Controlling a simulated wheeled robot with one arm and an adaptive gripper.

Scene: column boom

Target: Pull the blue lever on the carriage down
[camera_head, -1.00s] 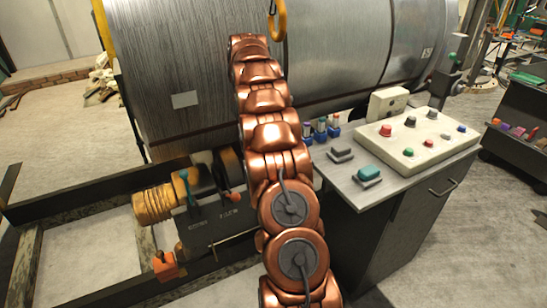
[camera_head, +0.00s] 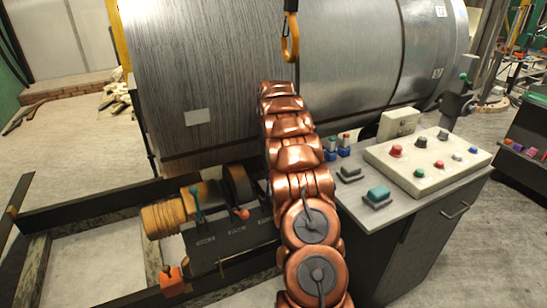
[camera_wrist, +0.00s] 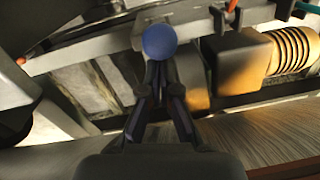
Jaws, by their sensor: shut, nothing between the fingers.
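The blue lever's round knob (camera_wrist: 159,42) shows at the upper middle of the wrist view, just beyond the fingertips of my gripper (camera_wrist: 158,72). My gripper is shut and empty, with its tips in line with the knob; I cannot tell if they touch it. In the head view, my copper arm hides both my gripper and the blue lever. The carriage (camera_head: 230,240) is at the lower left of the arm there, with a teal lever (camera_head: 196,196) and a red-knobbed lever (camera_head: 241,213) on it.
A large metal drum (camera_head: 215,75) fills the back. A yellow hook (camera_head: 290,45) hangs before it. A grey cabinet (camera_head: 400,205) with a button panel (camera_head: 425,160) stands right of my arm. A coiled yellow cylinder (camera_head: 162,219) and an orange block (camera_head: 172,281) are at the left.

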